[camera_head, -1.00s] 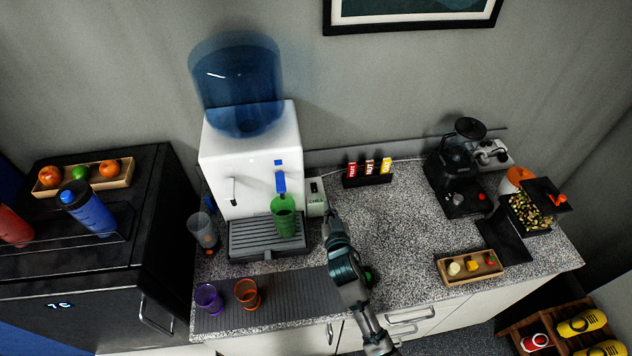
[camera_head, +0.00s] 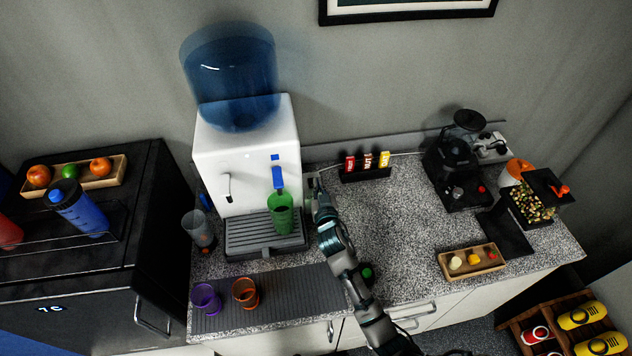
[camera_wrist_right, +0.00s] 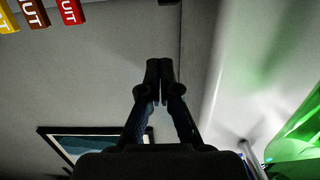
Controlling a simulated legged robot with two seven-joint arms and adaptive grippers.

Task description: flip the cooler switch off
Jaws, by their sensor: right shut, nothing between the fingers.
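The white water cooler (camera_head: 232,165) with its blue bottle (camera_head: 231,80) stands at the back left of the counter. A green cup (camera_head: 281,217) stands on its drip tray under the blue tap (camera_head: 277,178). The small switch box at the cooler's right side is mostly hidden behind my right gripper (camera_head: 319,186), so the switch position cannot be seen. My right gripper is shut and empty, right beside the cooler; contact with the switch cannot be told. In the right wrist view its closed fingers (camera_wrist_right: 160,78) point toward a grey surface. My left gripper is not in view.
Snack bars in a black holder (camera_head: 366,175) stand right of the gripper. A coffee machine (camera_head: 458,170) and a snack tray (camera_head: 472,261) are farther right. A purple cup (camera_head: 206,299) and an orange cup (camera_head: 245,293) stand on the dark mat. The counter's middle is clear.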

